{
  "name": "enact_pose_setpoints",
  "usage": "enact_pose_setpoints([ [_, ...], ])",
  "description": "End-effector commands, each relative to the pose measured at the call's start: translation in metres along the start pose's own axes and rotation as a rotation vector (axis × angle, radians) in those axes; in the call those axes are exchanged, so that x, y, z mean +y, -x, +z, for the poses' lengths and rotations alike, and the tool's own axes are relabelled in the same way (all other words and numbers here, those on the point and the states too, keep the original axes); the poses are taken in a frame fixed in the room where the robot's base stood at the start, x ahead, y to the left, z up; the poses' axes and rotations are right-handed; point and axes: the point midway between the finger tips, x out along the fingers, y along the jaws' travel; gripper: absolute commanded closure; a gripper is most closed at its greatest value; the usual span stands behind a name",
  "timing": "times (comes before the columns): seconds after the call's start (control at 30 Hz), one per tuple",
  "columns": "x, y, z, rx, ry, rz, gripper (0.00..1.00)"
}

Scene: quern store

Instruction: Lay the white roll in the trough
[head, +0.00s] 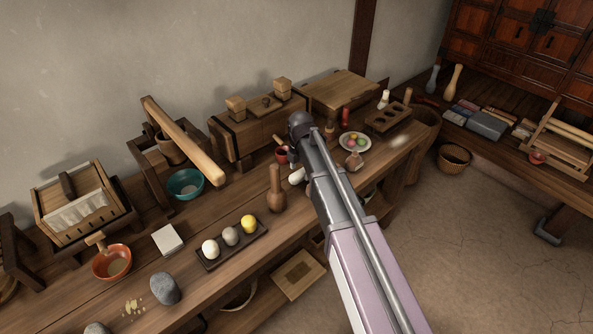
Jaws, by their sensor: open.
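A small white roll (297,176) lies on the wooden bench, partly hidden by my arm. My gripper (293,159) points down just above and behind it; most of it is hidden behind my wrist, and it appears open and empty. I cannot tell for sure which thing is the trough. A dark shallow tray (207,264) holding a white, a grey and a yellow ball is at the front. A wooden block with round hollows (388,117) stands farther right.
A wooden pestle-like piece (276,190) stands close left of the roll. A red cup (282,154) is beside my gripper, and a plate of coloured balls (355,142) is right of my arm. A teal bowl (185,184) and a white square block (168,239) are left.

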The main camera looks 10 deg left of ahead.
Motion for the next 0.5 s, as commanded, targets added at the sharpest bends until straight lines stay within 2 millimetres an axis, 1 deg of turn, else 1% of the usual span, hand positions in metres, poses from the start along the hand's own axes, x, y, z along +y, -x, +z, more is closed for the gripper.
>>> enact_pose_setpoints([
  [0.03, 0.000, 0.008, 0.000, 0.000, 0.000, 0.000, 0.16],
  [0.5, 0.000, 0.048, 0.000, 0.000, 0.000, 0.000, 0.16],
])
